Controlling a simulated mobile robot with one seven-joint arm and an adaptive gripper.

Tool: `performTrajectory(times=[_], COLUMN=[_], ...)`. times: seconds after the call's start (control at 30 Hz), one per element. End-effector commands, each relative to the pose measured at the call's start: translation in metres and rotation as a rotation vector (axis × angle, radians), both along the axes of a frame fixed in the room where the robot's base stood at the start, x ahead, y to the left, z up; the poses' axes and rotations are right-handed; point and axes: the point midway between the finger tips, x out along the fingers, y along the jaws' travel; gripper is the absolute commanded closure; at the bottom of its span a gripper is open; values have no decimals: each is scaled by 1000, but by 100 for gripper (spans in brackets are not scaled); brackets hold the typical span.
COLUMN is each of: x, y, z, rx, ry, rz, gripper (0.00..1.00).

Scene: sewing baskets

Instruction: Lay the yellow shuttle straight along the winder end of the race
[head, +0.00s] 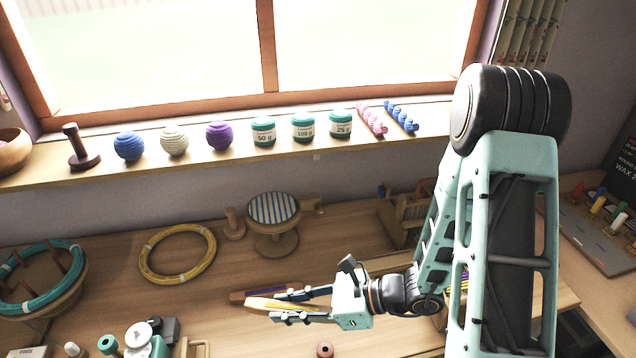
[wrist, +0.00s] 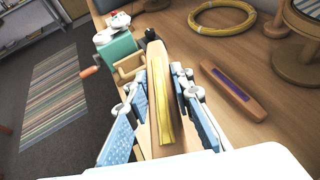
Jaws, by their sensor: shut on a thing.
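My gripper (head: 277,306) is shut on the yellow shuttle (wrist: 160,95), a long wooden boat shape with yellow thread along its middle. In the wrist view the shuttle lies lengthwise between the two finger pads and points away from the camera. In the head view the yellow shuttle (head: 262,303) sticks out past the fingertips to the left, apparently above the table. The winder, a teal machine with white discs, shows in the head view (head: 148,346) and ahead of the shuttle's tip in the wrist view (wrist: 116,46). I cannot pick out the race with certainty.
A shuttle with purple thread (wrist: 236,90) lies on the table beside the held one. A yellow coil (head: 178,252) and a striped round cushion on a stand (head: 273,208) are behind.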

Motion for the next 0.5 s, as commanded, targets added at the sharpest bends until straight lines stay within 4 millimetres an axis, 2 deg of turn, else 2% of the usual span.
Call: performTrajectory(times=[0.03, 0.2, 0.3, 0.4, 0.5], x=[25, 87, 112, 128, 137], y=[-22, -94, -135, -168, -191], z=[15, 45, 61, 75, 84], rx=[-3, -2, 0, 3, 6], ry=[-6, -7, -5, -6, -5], rz=[-67, -260, -354, -426, -474], gripper=[100, 100, 100, 100, 100])
